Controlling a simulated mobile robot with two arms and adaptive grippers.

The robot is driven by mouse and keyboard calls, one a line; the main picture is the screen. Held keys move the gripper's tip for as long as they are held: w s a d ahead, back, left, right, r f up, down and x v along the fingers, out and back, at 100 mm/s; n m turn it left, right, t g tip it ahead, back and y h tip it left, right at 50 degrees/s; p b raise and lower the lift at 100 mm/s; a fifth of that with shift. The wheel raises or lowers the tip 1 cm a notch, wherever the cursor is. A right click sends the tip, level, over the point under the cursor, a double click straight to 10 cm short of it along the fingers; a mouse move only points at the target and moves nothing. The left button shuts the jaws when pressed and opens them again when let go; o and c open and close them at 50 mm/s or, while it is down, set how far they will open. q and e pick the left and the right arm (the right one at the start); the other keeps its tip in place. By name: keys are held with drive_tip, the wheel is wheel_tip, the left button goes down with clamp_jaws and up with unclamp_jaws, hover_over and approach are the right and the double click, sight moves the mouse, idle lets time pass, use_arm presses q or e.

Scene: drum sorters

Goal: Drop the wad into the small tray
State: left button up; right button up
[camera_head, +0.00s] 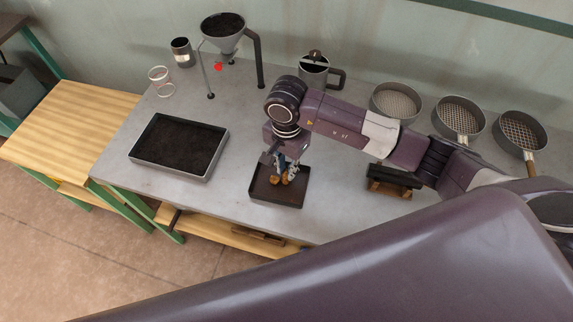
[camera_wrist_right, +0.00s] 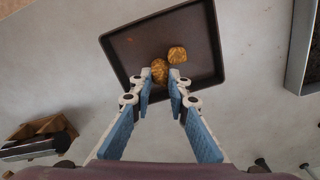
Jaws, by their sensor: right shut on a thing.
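The small tray (camera_head: 261,200) is a dark, shallow square tray near the front edge of the grey table. It also shows in the wrist view (camera_wrist_right: 208,45). My right gripper (camera_head: 287,173) points down over it. In the wrist view its blue-padded fingertips (camera_wrist_right: 160,76) are shut on a golden-brown wad (camera_wrist_right: 159,71), which also shows in the head view (camera_head: 286,179). A second golden-brown wad (camera_wrist_right: 177,54) lies in the tray, beside the held one; it shows in the head view (camera_head: 274,181). Whether the held wad touches the tray floor cannot be told. My left gripper is not in view.
A larger tray of dark soil (camera_head: 223,143) stands to the left. A funnel on a stand (camera_head: 222,41), a dark can (camera_head: 182,52) and a mug (camera_head: 314,71) are behind. Several round sieves (camera_head: 395,103) and a wooden stand (camera_head: 388,189) are to the right.

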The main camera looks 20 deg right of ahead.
drive_tip(key=o, duration=0.8)
drive_tip(key=shift+c, duration=0.2)
drive_tip(key=shift+r, duration=0.15)
wheel_tip(320, 180, up, 12)
drive_tip(key=shift+f, duration=0.25)
